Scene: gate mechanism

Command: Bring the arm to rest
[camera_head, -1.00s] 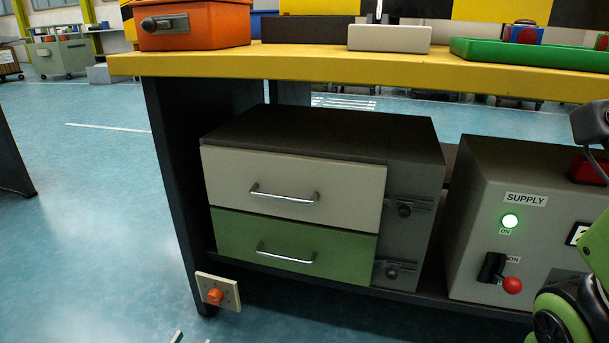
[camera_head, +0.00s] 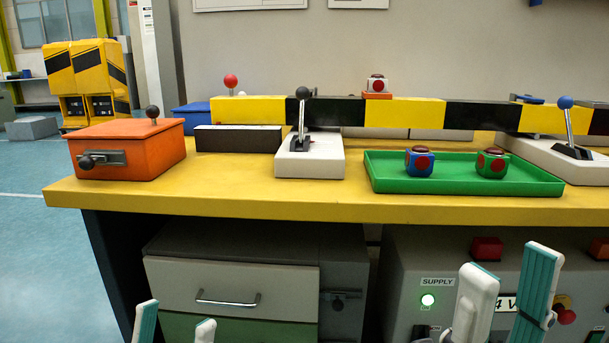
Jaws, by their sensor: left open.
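The gate arm is a yellow-and-black striped bar (camera_head: 416,113); it lies level along the back of the yellow table. A black-knobbed lever (camera_head: 302,118) stands upright on a white base in front of it. A blue-knobbed lever (camera_head: 568,125) stands on another white base at right, and a red-knobbed lever (camera_head: 231,84) shows at the bar's left end. My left gripper (camera_head: 175,325) is open and empty at the bottom edge, before the drawers. My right gripper (camera_head: 506,295) is open and empty, its fingers apart, before the supply box.
An orange box (camera_head: 130,150) with a latch stands at the table's left end. A green tray (camera_head: 460,185) holds a blue and a green button cube. Another cube (camera_head: 377,84) sits on an orange piece at the bar. Below are drawers (camera_head: 230,285) and a supply box (camera_head: 400,270) with a lit green lamp.

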